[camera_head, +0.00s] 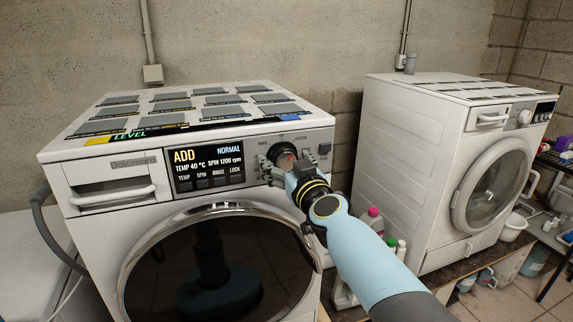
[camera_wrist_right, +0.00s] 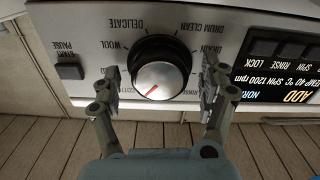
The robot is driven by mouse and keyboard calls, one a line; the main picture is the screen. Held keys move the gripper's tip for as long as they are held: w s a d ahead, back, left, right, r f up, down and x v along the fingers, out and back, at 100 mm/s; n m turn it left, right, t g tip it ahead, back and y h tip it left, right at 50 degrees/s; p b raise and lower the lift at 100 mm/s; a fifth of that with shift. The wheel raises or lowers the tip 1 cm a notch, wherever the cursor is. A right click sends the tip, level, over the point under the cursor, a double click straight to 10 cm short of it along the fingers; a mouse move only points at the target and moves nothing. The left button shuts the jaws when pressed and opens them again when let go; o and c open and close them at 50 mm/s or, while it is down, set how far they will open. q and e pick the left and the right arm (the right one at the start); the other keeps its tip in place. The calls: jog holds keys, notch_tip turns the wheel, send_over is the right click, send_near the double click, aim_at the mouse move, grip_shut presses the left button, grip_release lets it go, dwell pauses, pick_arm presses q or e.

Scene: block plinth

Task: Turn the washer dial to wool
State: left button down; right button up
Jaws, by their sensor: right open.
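The washer dial (camera_wrist_right: 160,68) is a round black knob with a silver face and a red pointer line. In the right wrist view, which is upside down, the printed words WOOL, DELICATE, DRUM CLEAN, DRAIN and RINSE ring it. The red line slants to the lower left, away from WOOL at the upper left. My right gripper (camera_wrist_right: 160,82) is open, one finger on each side of the dial, with small gaps showing. In the head view my right gripper (camera_head: 286,164) partly hides the dial (camera_head: 284,152) on the washer (camera_head: 90,185). My left gripper is out of view.
The washer's display (camera_head: 208,167) reads ADD and NORMAL. A start/pause button (camera_wrist_right: 68,68) sits beside the dial. A second washer (camera_head: 400,150) stands at the right, with bottles (camera_head: 372,222) between the machines. A detergent drawer (camera_head: 108,185) is at the left.

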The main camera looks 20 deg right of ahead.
jog(key=c, duration=1.2)
jog(key=m, duration=0.3)
jog(key=shift+m, duration=0.4)
jog(key=m, duration=0.4)
jog(key=shift+m, duration=0.3)
jog(key=m, duration=0.3)
jog(key=shift+m, duration=2.1)
